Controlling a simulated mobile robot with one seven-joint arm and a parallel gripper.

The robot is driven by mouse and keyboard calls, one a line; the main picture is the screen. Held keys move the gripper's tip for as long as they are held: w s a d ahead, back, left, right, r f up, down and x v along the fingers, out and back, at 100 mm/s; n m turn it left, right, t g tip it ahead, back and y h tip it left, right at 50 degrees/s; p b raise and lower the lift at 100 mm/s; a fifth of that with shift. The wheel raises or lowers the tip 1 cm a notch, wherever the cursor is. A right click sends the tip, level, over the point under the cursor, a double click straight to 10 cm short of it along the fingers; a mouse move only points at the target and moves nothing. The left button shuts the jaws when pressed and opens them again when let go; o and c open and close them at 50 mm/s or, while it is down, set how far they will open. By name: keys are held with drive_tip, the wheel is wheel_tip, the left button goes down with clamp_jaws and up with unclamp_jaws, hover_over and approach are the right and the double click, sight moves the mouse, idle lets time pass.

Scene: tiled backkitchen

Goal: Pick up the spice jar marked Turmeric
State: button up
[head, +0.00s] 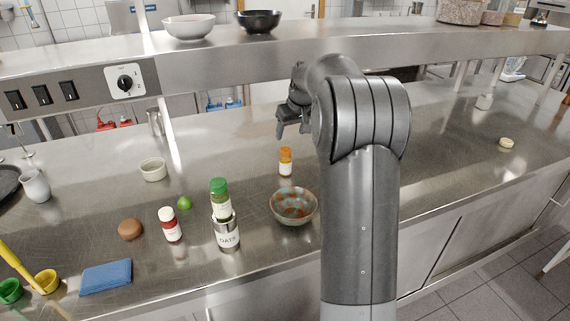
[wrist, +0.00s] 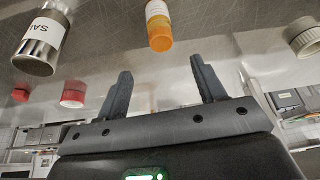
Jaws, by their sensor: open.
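Three capped spice jars stand on the steel counter (head: 110,195) in the head view: one orange-capped (head: 285,162), one red-capped (head: 170,225) and one green-capped (head: 220,195). Their names are too small to read there, so I cannot confirm which is Turmeric. My gripper (head: 291,126) is open and empty, above and beyond the orange-capped jar. In the wrist view, the orange-capped jar (wrist: 158,30) appears upside down, apart from and between the directions of the open fingers (wrist: 158,92). Its label is not legible.
A patterned bowl (head: 293,207) stands close in front of the orange-capped jar. A lime (head: 184,203), ramekin (head: 153,169) and blue cloth (head: 106,277) lie left. A shelf (head: 250,47) overhangs the back.

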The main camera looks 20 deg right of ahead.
sight(286, 149)
drive_tip(key=x, duration=0.5)
drive_tip(key=shift+f, duration=0.25)
drive_tip(key=x, duration=0.5)
drive_tip(key=shift+s+a+f, duration=0.2)
drive_tip(key=c, duration=1.1)
drive_tip(key=shift+r, duration=0.15)
